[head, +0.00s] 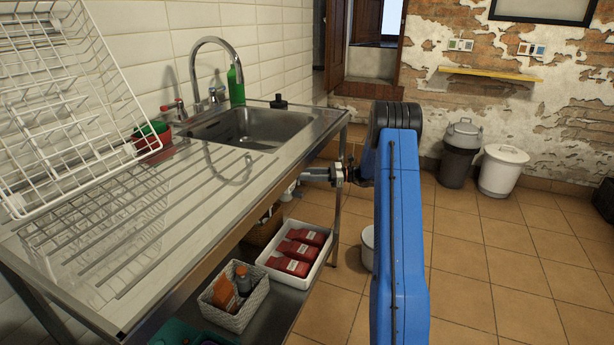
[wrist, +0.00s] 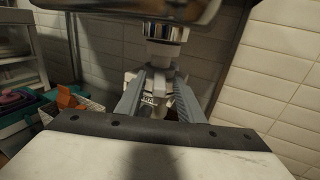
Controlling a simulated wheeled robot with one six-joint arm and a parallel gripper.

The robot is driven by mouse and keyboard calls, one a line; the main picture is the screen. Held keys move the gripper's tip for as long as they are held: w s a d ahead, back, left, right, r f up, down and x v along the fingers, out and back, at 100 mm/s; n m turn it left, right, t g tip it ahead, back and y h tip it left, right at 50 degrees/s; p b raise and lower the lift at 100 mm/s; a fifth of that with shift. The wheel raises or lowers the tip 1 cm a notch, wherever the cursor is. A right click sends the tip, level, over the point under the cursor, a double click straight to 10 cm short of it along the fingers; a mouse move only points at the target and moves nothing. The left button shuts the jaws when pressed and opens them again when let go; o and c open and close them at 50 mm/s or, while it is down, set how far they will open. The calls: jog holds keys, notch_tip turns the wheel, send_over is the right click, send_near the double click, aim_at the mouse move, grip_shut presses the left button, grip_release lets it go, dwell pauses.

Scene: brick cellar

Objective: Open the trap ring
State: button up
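The white trap (wrist: 157,84) hangs under the sink, below a shiny metal collar (wrist: 165,32). Its ring has protruding lugs. My gripper (wrist: 160,76) points at the trap, with one ribbed grey finger on each side of the white part. The fingers stand apart, but I cannot tell whether they touch the ring. In the head view, my gripper (head: 318,174) reaches in under the sink's front edge from the right. A small white piece of the trap (head: 290,190) shows there; the rest is hidden by the counter.
The steel sink (head: 248,124) and its drainboard (head: 130,215) lie above the trap. On the lower shelf are a white tray (head: 316,268) of red bottles and a light basket (head: 232,318). A pail (head: 367,247) stands on the floor behind my arm.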

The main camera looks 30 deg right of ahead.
jog(key=v, duration=1.7)
jog(key=shift+d, duration=0.2)
jog(key=shift+s, duration=0.1)
